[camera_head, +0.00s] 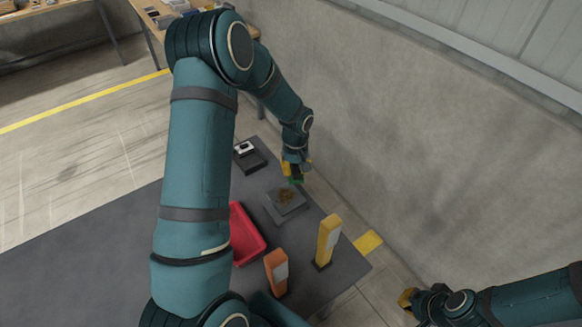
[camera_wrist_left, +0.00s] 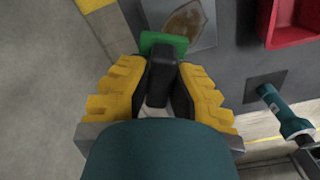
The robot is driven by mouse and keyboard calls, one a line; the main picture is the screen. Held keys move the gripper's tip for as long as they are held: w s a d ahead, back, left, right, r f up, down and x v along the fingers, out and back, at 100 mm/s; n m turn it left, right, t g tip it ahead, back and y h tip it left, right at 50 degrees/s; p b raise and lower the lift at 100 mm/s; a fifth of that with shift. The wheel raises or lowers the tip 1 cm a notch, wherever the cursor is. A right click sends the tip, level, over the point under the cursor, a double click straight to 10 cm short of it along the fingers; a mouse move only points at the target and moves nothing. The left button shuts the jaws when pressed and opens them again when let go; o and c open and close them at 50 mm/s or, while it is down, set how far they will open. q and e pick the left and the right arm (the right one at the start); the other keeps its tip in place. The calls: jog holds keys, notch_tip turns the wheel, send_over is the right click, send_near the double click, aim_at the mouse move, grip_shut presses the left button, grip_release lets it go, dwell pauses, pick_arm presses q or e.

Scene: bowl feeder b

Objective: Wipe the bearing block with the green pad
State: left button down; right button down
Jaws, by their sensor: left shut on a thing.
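The green pad (camera_wrist_left: 150,40) has a black handle (camera_wrist_left: 161,62). My left gripper (camera_head: 296,170) is shut on the handle, with its yellow fingers on either side in the left wrist view. The pad (camera_head: 296,181) shows in the head view just behind the grey bearing block (camera_head: 272,211), which has a brown stain on its top. In the wrist view the pad's right part overlaps the edge of the block (camera_wrist_left: 207,38); I cannot tell whether they touch. My right gripper (camera_head: 407,298) is at the lower right, beyond the table's edge, mostly hidden by its own arm.
A red tray (camera_head: 245,235) lies left of the block on the dark table (camera_head: 105,245). An orange bottle (camera_head: 276,272) and a yellow bottle (camera_head: 328,240) stand toward the front. A dark stand with a small white-and-black item (camera_head: 244,148) is behind. A concrete wall (camera_head: 430,150) rises at right.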

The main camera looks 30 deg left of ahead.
aim_at(276, 202)
pick_arm(q)
jog(key=shift+d+f+b, duration=0.1)
jog(key=shift+f+b, duration=0.2)
jog(key=shift+f, duration=0.3)
jog(key=shift+f+b, duration=1.25)
jog(key=shift+f, duration=1.05)
jog(key=shift+f+b, duration=0.85)
jog(key=shift+f, duration=0.15)
jog(key=shift+s+a+r, duration=0.1)
jog(key=shift+s+a, duration=0.15)
jog(key=shift+s, duration=0.35)
jog(key=shift+s+a, duration=0.3)
jog(key=shift+s, duration=0.25)
jog(key=shift+s+a+r, duration=0.1)
jog(key=shift+s+a, duration=0.15)
jog(key=shift+s, duration=0.35)
jog(key=shift+s+a+f+b, duration=0.1)
jog(key=shift+s+a+b, duration=0.25)
jog(key=shift+s, duration=0.55)
jog(key=shift+s+a+f+b, duration=0.1)
jog(key=shift+s+a+b, duration=0.15)
jog(key=shift+s, duration=0.6)
jog(key=shift+a, duration=0.1)
